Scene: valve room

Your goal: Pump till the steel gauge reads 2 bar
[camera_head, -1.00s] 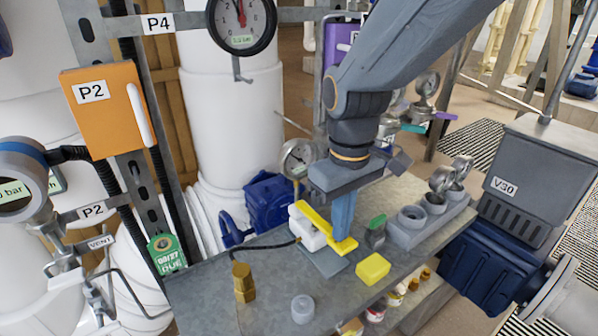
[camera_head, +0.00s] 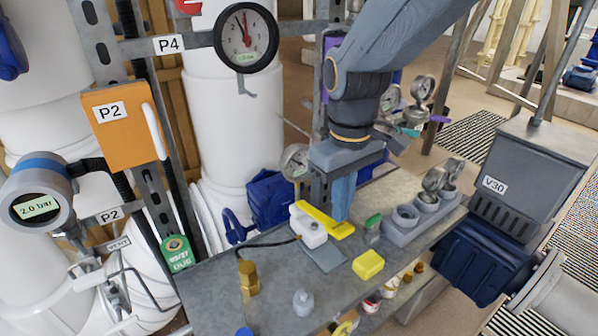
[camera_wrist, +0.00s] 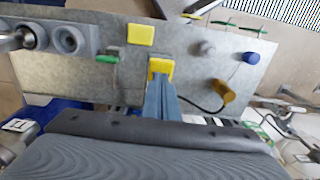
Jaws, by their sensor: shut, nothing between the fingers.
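The hand pump has a white body (camera_head: 311,231) and a yellow lever (camera_head: 318,216) on the bench. My gripper (camera_head: 342,216) is shut and empty, pointing down with its tips at the lever's free end. In the wrist view the tips (camera_wrist: 159,86) meet the lever's yellow pad (camera_wrist: 160,67); contact cannot be told for sure. A small steel-rimmed dial gauge (camera_head: 294,160) stands behind the pump, partly beside my wrist; its reading is too small to tell. A digital gauge (camera_head: 38,207) at left reads 2.0 bar. A black-rimmed dial gauge (camera_head: 245,38) hangs by the P4 label.
A yellow block (camera_head: 368,264), a brass fitting (camera_head: 248,277) and a grey cap (camera_head: 302,302) sit on the bench (camera_head: 215,300). A grey socket block (camera_head: 425,217) with gauges stands right. An orange P2 box (camera_head: 122,126) and the V30 unit (camera_head: 525,185) flank the bench.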

